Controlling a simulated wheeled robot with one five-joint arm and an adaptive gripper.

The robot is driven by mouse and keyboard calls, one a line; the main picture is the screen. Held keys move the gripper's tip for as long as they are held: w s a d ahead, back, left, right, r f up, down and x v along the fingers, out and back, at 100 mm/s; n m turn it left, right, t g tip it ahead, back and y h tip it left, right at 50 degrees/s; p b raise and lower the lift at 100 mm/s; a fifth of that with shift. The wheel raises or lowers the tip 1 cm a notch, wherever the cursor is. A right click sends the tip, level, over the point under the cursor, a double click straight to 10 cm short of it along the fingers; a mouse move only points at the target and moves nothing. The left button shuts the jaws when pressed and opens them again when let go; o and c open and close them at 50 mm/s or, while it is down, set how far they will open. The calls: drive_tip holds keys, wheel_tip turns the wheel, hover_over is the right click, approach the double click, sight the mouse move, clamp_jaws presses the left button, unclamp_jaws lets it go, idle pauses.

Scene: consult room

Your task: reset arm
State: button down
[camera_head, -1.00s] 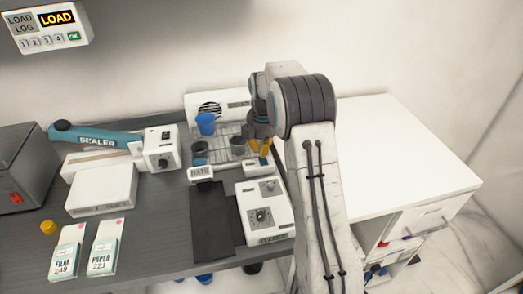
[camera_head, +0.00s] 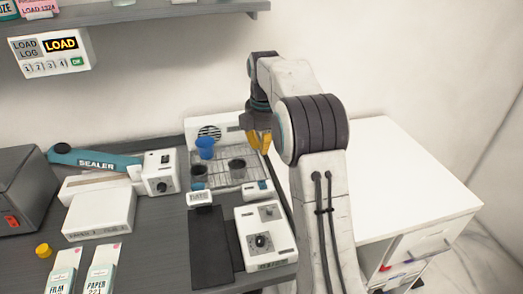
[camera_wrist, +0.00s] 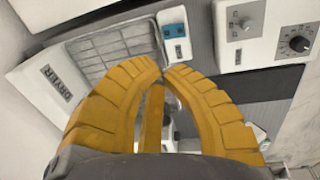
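My gripper (camera_head: 259,146) has yellow fingers and hangs at the end of my raised arm, over the right side of the wire drying rack. In the wrist view its ribbed fingertips (camera_wrist: 163,67) come together with almost no gap, and nothing shows held between them. The dryer (camera_head: 226,127) is below, with a wire rack (camera_head: 222,182) in front. A blue cup (camera_head: 205,148) and dark cups (camera_head: 237,166) stand on the rack. The gripper is apart from them. In the wrist view the dryer's label (camera_wrist: 59,84) and rack (camera_wrist: 110,48) show beyond the fingers.
The sealer (camera_head: 100,162) and a grey box (camera_head: 20,190) stand on the left. A white control unit (camera_head: 265,238) and dark mat (camera_head: 209,248) are in front of the rack. The white cabinet top (camera_head: 400,180) at right is bare. A shelf (camera_head: 130,14) hangs above.

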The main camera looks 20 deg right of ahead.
idle(0.6)
